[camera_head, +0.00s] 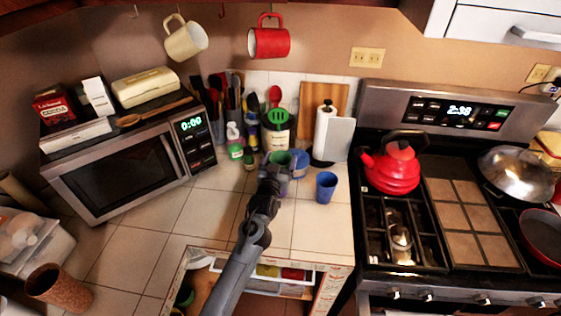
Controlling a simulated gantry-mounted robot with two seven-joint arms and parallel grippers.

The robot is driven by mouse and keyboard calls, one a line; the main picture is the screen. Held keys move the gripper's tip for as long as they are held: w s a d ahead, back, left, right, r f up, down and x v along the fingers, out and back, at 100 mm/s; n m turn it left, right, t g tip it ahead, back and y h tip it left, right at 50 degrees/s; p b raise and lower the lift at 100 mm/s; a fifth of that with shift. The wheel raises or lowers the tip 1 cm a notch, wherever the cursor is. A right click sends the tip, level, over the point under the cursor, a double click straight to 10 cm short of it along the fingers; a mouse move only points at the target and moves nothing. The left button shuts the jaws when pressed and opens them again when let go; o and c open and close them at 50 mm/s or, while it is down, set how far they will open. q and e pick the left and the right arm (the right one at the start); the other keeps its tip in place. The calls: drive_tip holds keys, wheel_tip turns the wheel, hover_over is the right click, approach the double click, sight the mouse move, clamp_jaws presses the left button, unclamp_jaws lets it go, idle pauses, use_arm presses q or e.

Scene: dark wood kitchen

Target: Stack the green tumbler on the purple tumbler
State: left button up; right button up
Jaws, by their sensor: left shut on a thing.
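The green tumbler (280,158) shows just past my left gripper (273,170), above the counter. The gripper is shut on it, and my fingers and wrist hide much of its side. A dim purple-tinted shape, likely the purple tumbler (284,187), shows below and just right of the fingers. It is mostly hidden, and I cannot tell whether the green tumbler touches it. My right gripper is not in view.
A blue tumbler (326,187) stands upright to the right. A blue item (299,164) stands close behind the gripper. A paper towel holder (326,135), utensils and bottles line the back. The tiled counter (200,215) is clear on the left. An open drawer (265,285) is below.

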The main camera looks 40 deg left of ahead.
use_arm(q)
drive_tip(key=shift+f, duration=0.55)
drive_tip(key=o, duration=0.9)
drive_tip(key=shift+r, duration=0.65)
drive_tip(key=s+d+f+m+g+h, duration=0.2)
drive_tip(key=s+d+f+g, duration=0.2)
drive_tip(key=s, duration=0.9)
drive_tip(key=s+d+f+m+g+h, duration=0.2)
drive_tip(key=s+d+f+g+h, duration=0.1)
drive_tip(key=s+d, duration=0.6)
drive_tip(key=s+d+f+m+g+h, duration=0.2)
drive_tip(key=s+d+f+g, duration=0.3)
drive_tip(key=s, duration=1.2)
drive_tip(key=shift+d+m+g+h+p, duration=0.3)
drive_tip(key=shift+d+m+g, duration=0.1)
drive_tip(key=shift+d, duration=0.45)
